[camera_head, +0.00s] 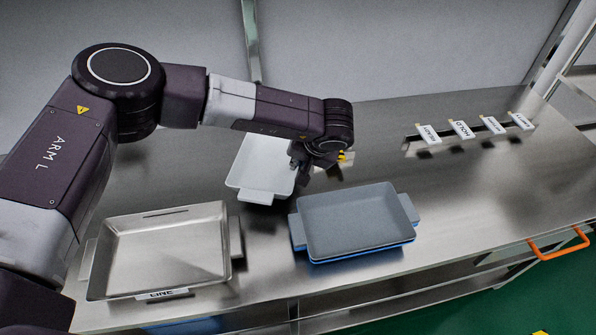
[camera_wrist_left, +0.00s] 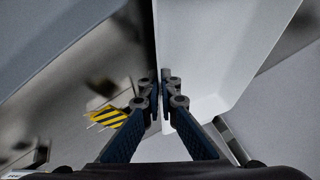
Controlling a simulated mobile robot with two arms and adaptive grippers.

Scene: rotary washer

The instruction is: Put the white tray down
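The white tray (camera_head: 262,160) is over the steel table, left of my left gripper (camera_head: 297,163) in the head view. My left gripper has its fingers close together on the tray's right-hand wall. In the left wrist view the two fingers (camera_wrist_left: 166,90) pinch the wall of the white tray (camera_wrist_left: 215,50), which fills the upper right. Dark shading lies under the tray's near end; I cannot tell surely whether it touches the table. My arm hides part of the tray's far end. My right gripper is in neither view.
A steel tray (camera_head: 160,255) stands at the front left. A grey tray (camera_head: 355,220), with blue under it, stands at the front centre. Several small label signs (camera_head: 462,130) stand at the back right. An orange handle (camera_head: 560,245) is at the right edge.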

